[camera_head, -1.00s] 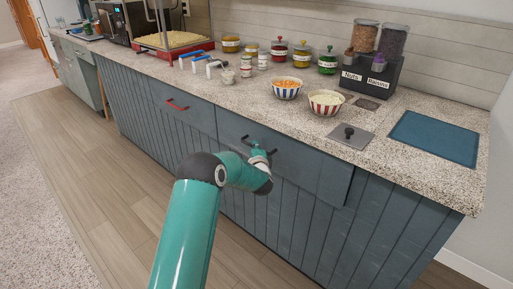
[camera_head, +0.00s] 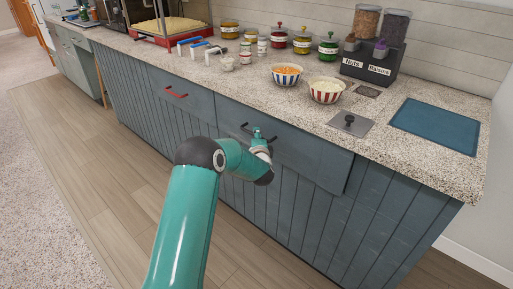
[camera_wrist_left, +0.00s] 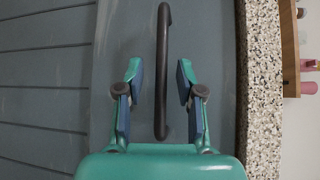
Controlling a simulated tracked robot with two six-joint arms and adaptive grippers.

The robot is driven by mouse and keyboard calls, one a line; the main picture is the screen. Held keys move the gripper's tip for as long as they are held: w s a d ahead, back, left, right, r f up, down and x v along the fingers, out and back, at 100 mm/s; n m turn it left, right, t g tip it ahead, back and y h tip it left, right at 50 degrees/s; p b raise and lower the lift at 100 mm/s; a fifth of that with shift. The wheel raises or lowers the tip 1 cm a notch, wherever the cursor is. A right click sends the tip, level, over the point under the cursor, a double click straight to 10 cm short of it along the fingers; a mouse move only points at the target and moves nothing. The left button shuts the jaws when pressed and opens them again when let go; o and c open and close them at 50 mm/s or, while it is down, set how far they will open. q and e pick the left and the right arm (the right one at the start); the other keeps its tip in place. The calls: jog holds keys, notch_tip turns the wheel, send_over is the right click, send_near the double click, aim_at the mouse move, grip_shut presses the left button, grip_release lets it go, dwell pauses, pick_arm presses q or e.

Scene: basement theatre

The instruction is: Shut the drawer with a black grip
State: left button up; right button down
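The drawer (camera_head: 312,153) with a black grip is a blue-grey front under the counter, right of the drawer with a red grip. Its right edge seems to stand slightly proud of the cabinet; how far is hard to tell. The black grip (camera_head: 246,129) is partly behind my left gripper (camera_head: 260,138), which is at the drawer front. In the left wrist view, the fingers of my left gripper (camera_wrist_left: 158,72) are open, one on each side of the black grip (camera_wrist_left: 163,60). I cannot tell if they touch it. My right gripper is out of view.
The red-grip drawer (camera_head: 185,100) is to the left. The counter (camera_head: 420,160) above holds striped bowls (camera_head: 325,92), jars, a dispenser and a grey lid (camera_head: 350,122). The wooden floor (camera_head: 110,180) before the cabinet is clear.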

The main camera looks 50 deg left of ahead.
pick_arm(q)
jog(key=v, duration=1)
jog(key=shift+d, duration=0.25)
jog(key=shift+s, duration=0.1)
